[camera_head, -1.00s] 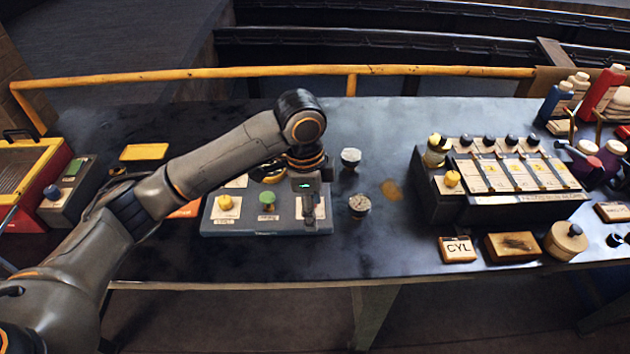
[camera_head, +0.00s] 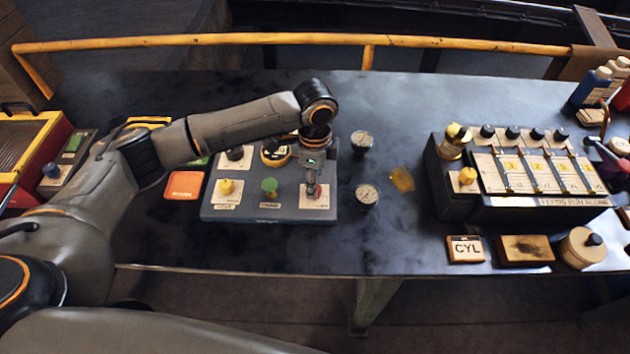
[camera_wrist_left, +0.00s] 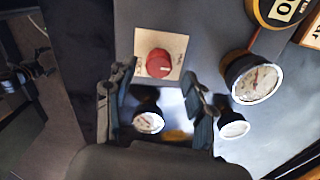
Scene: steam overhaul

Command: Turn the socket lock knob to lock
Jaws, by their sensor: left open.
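Contact is not visible. My right gripper is not in view.
Two round gauges (camera_head: 367,194) (camera_head: 361,141) stand right of the panel. A dark block with several sliders (camera_head: 535,201) is farther right, with a CYL tile (camera_head: 465,249) before it. An orange tile (camera_head: 184,186) lies left of the panel. A yellow rail (camera_head: 220,39) runs behind.

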